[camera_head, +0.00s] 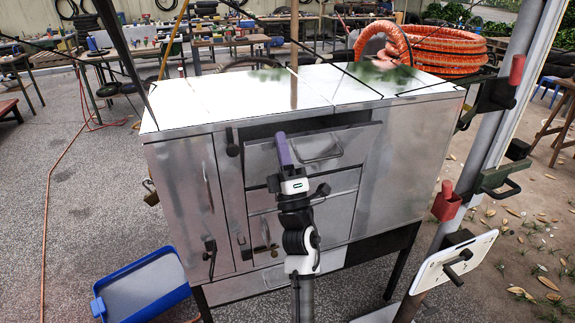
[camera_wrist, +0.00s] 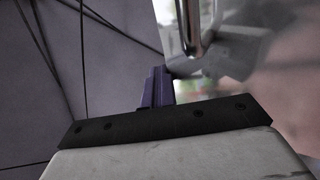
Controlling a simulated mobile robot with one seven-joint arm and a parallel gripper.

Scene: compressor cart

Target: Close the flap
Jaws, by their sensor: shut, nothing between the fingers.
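The flap (camera_head: 345,142) is the upper metal front panel with a bar handle on the silver cart (camera_head: 390,165). A dark gap shows above its top edge, so it stands partly open. My gripper (camera_head: 282,148) has purple fingers and is in front of the flap's left part, left of the handle (camera_head: 320,150). In the wrist view the purple fingers (camera_wrist: 157,88) are together with nothing between them. The bar handle (camera_wrist: 190,28) and a shiny metal surface (camera_wrist: 235,60) lie beyond them. I cannot tell whether the fingertips touch the flap.
More metal drawers and doors lie below and beside the flap, partly hidden by my arm. A blue tray (camera_head: 165,298) is on the ground at left. Orange hose coils (camera_head: 435,48) are behind the cart. A grey post (camera_head: 490,110) with clamps stands at right.

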